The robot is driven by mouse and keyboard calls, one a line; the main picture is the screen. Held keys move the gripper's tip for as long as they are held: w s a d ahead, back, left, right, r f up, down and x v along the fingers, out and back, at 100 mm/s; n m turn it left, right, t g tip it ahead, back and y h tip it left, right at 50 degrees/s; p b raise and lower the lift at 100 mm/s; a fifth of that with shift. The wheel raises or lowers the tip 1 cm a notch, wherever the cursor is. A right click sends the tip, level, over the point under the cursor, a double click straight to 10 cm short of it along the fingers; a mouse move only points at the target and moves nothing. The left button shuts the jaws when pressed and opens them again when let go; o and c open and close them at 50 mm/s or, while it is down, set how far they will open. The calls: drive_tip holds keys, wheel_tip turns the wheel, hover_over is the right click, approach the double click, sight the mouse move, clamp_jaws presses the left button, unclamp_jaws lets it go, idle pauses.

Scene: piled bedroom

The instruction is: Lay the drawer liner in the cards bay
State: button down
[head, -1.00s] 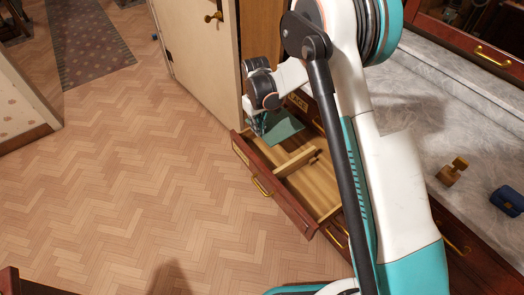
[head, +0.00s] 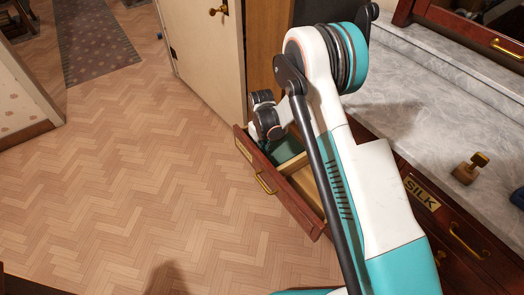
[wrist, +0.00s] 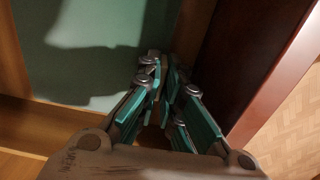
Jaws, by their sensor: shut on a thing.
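The drawer liner is a flat green sheet (head: 287,149) at the far end of the open drawer (head: 290,207). In the wrist view the liner (wrist: 85,50) looks flat and is partly in shadow, within wooden walls. My gripper (head: 264,146) is down inside that far compartment. In the wrist view my gripper (wrist: 160,65) has its fingers close together at the liner's edge beside the drawer's front wall (wrist: 265,70), shut on the liner. The pinched edge is hidden by the fingers. I cannot read the label on the drawer front.
A wooden divider (wrist: 45,115) borders the liner's compartment. My arm hides much of the drawer. A marble counter (head: 425,110) holds a brass-coloured object (head: 470,168); a drawer labelled SILK (head: 421,193) is below. A cream door (head: 200,60) stands behind. The parquet floor (head: 130,190) at left is clear.

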drive_tip(key=shift+f, duration=0.1)
drive_tip(key=c, duration=1.8)
unclamp_jaws()
